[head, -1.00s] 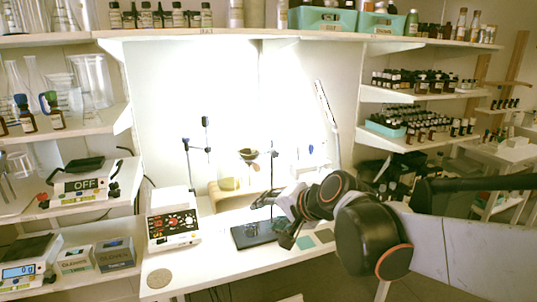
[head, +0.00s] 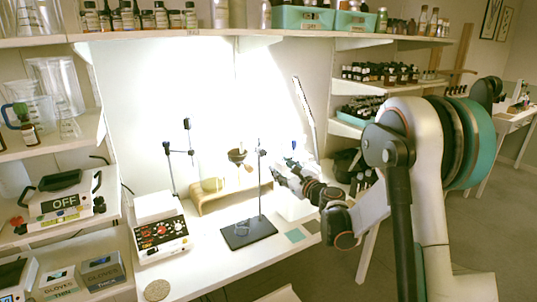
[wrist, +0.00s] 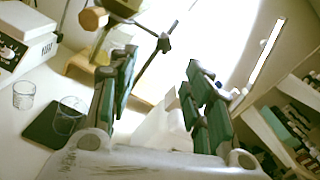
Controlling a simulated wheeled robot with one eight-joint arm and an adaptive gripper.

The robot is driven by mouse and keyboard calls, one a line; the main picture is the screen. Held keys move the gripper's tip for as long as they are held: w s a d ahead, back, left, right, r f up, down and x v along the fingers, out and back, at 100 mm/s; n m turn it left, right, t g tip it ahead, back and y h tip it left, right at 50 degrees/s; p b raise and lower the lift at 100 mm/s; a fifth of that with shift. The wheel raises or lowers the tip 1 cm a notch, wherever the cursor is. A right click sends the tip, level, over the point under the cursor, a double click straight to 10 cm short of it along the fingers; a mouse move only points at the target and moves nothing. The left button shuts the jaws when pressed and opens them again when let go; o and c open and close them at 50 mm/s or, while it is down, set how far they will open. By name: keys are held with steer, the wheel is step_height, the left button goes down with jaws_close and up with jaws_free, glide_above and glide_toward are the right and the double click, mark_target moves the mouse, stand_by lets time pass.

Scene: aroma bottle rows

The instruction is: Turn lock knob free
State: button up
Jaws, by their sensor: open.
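A stand with a black base (head: 249,233) and a thin upright rod (head: 261,190) stands on the bench. A small dark clamp (head: 262,152) sits near the rod's top. My gripper (head: 290,175) is to the right of this rod. In the wrist view, the two green-and-black fingers of my gripper (wrist: 158,92) are spread apart with nothing held between them. Ahead of the fingers, a dark boss (wrist: 164,43) shows on the rod, apart from the fingertips. I cannot tell which part of it is the lock knob.
A second stand with dark knobs (head: 187,123) is further left. The bench's front right is mostly clear.

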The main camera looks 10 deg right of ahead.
mark_target(264, 154)
steer(key=shift+m, duration=0.4)
steer(key=b+x, duration=0.1)
steer(key=x, duration=0.3)
steer(key=b+x, duration=0.1)
steer(key=x, duration=0.4)
steer(key=d+x, duration=0.1)
steer(key=x, duration=0.4)
steer(key=shift+w+f+b, duration=0.15)
steer(key=shift+w+b, duration=0.05)
steer(key=shift+b, duration=0.2)
steer(key=shift+c, duration=0.2)
steer(key=c, duration=1)
